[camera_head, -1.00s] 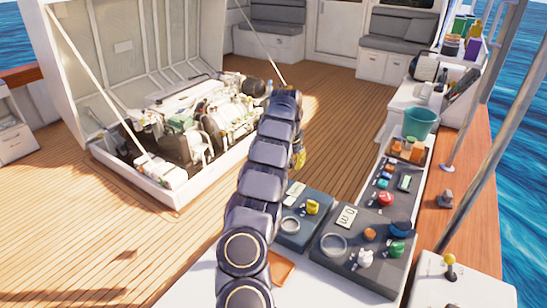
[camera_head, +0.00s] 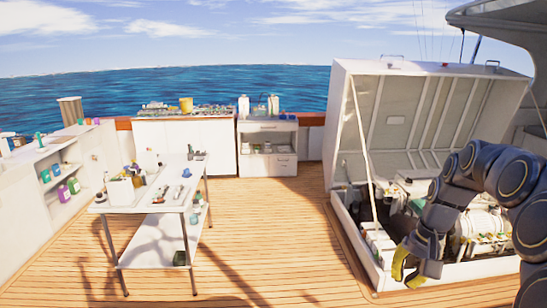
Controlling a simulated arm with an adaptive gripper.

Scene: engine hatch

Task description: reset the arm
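My arm comes in from the right edge and arches over in front of the open engine hatch. The engine (camera_head: 483,226) sits in the bay, partly hidden behind my arm. The white hatch lid (camera_head: 402,115) stands raised behind it, with a pale strut at its left.
A white table (camera_head: 150,205) with bottles and tools stands on the wooden deck at left. White cabinets (camera_head: 187,148) and a drawer unit (camera_head: 268,140) line the rail. Shelves (camera_head: 50,190) stand at far left. The deck (camera_head: 270,240) between table and hatch is clear.

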